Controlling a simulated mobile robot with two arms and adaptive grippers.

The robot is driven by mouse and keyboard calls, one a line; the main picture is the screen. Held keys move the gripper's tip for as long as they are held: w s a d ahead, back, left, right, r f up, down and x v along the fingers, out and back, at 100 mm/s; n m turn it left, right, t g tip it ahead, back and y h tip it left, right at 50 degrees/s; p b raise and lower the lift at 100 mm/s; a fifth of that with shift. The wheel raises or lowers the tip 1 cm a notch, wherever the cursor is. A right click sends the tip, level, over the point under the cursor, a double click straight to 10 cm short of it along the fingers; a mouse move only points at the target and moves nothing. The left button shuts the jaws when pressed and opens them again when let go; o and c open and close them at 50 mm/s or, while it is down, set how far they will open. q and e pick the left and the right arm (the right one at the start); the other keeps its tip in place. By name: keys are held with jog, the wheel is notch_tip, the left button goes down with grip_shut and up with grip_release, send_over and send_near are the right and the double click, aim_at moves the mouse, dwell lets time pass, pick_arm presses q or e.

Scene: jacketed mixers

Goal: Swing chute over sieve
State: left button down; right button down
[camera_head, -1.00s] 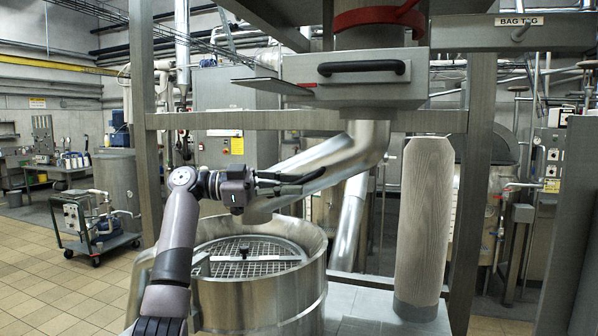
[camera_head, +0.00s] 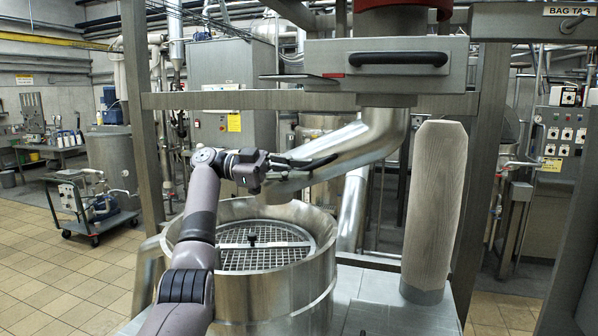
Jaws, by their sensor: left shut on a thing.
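The chute (camera_head: 367,139) is a bent shiny metal pipe that comes down from under the grey box and slopes to the lower left. Its lower end hangs above the back rim of the sieve. The sieve (camera_head: 258,258) is a round wire mesh with a crossbar and dark knob, set in a wide steel drum (camera_head: 282,297). My left gripper (camera_head: 312,164) reaches in from the left, its dark fingers shut on the chute near its lower end. The gripper hides part of that end. My right gripper is not in view.
A steel frame crossbar (camera_head: 240,100) runs above my left gripper. A slide-gate box (camera_head: 402,72) with a black handle sits over the chute. A tall fabric sleeve (camera_head: 432,205) stands right of the drum. A wheeled pump cart (camera_head: 92,207) stands on open tiled floor at left.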

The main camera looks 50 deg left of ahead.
pick_arm(q)
jog(key=c, duration=1.7)
grip_release()
jog(key=shift+w+a+f, duration=0.1)
jog(key=shift+w+a, duration=0.05)
jog(key=shift+a, duration=0.05)
jog(key=shift+o, duration=0.2)
jog(key=shift+d, duration=0.1)
jog(key=v, duration=0.7)
jog(key=shift+a, duration=0.2)
